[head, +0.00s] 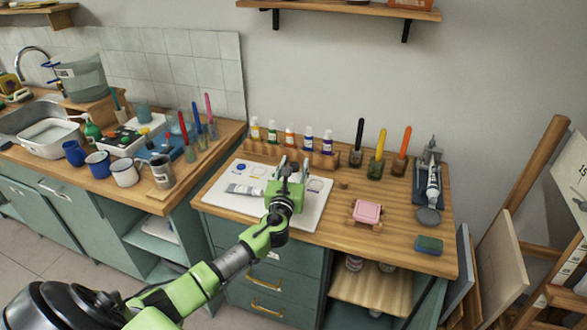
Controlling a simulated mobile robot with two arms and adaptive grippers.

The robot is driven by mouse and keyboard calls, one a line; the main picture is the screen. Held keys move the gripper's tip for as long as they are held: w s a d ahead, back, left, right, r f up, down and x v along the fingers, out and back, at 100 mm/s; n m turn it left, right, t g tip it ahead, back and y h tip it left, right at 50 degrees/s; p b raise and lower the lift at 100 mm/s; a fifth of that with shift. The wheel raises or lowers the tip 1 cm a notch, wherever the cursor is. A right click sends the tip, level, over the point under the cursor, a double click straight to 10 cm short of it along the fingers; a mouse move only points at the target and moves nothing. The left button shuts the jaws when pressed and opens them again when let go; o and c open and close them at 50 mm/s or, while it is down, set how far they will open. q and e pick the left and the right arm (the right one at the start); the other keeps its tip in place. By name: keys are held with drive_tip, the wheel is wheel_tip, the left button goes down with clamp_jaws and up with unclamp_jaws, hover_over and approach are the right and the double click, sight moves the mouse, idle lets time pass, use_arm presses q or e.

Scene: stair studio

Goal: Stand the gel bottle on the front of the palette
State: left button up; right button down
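The palette (310,213) is a white board lying flat on the wooden worktop, with a blue paint blob and outlined marks on it. A pale grey tube (244,190) lies on its left part. My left gripper (293,166) is over the palette's back right part, its two fingers apart and pointing away towards a bottle rack. The gripper body hides part of the palette, and I see nothing held between the fingers. Several small bottles with coloured labels (290,136) stand in that rack; I cannot tell whether one is the gel bottle. My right gripper is out of view.
The wooden rack (322,159) stands behind the palette. Right of it are jars with coloured handles (377,166), a pink block on a stand (367,211), a green sponge (429,245) and a dark metal tool (430,181). Mugs (125,173) crowd the left counter. The palette's front edge is clear.

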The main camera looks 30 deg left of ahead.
use_arm(q)
drive_tip(key=shift+s+r, duration=0.1)
drive_tip(key=shift+r, duration=0.05)
drive_tip(key=b+v, duration=0.1)
drive_tip(key=v, duration=1.1)
drive_tip(key=s+f+n+g+h, duration=0.1)
drive_tip(key=s+f+n+g, duration=0.25)
drive_tip(key=f, duration=0.85)
drive_tip(key=s+d+f+n+g+h, duration=0.15)
drive_tip(key=s+f+n, duration=0.3)
drive_tip(key=f, duration=0.85)
drive_tip(key=s+f+n+g+h, duration=0.1)
drive_tip(key=s+f+n+g, duration=0.3)
drive_tip(key=f, duration=0.8)
drive_tip(key=s+d+f+n+g+h, duration=0.1)
drive_tip(key=s+d+f+n+g, duration=0.1)
drive_tip(key=s+d+f+n, duration=0.2)
drive_tip(key=s+d+f+n+g+h, duration=0.1)
drive_tip(key=s+d+f+n, duration=0.3)
drive_tip(key=s, duration=1.7)
drive_tip(key=s+d+f+n+g+h, duration=0.1)
drive_tip(key=s+d+f+n+g, duration=0.2)
drive_tip(key=s+f+n, duration=0.6)
drive_tip(key=s+d+f, duration=0.1)
drive_tip(key=s+f, duration=0.2)
drive_tip(key=f, duration=0.1)
drive_tip(key=shift+s+d+g, duration=0.3)
drive_tip(key=shift+s, duration=0.1)
drive_tip(key=shift+f, duration=0.15)
